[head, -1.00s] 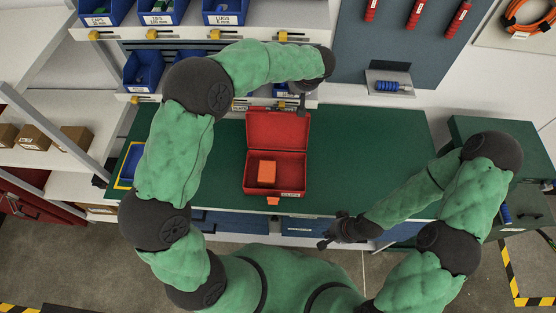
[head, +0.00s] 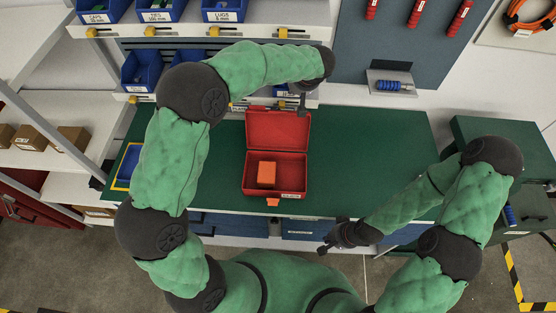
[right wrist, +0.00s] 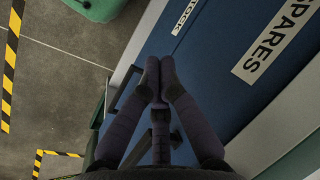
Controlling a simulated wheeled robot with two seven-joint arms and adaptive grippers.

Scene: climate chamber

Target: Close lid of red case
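The red case (head: 247,184) stands on the green bench top with its lid (head: 277,131) raised at the back, so it is open. An orange block (head: 266,174) lies inside, towards the left. A latch (head: 273,202) shows at the front edge. My left gripper (head: 303,103) points down at the lid's upper right corner; it is small and dark, and I cannot tell whether it touches the lid or how its fingers stand. My right gripper (head: 325,249) is low in front of the bench, apart from the case. In the right wrist view its fingertips (right wrist: 160,72) meet with nothing between them.
The green bench top (head: 370,150) is clear to the right of the case. A blue tray (head: 130,163) lies at its left end. Blue bins (head: 143,70) stand on the rack behind. Blue drawer fronts (right wrist: 225,70), one labelled SPARES, are close to my right gripper.

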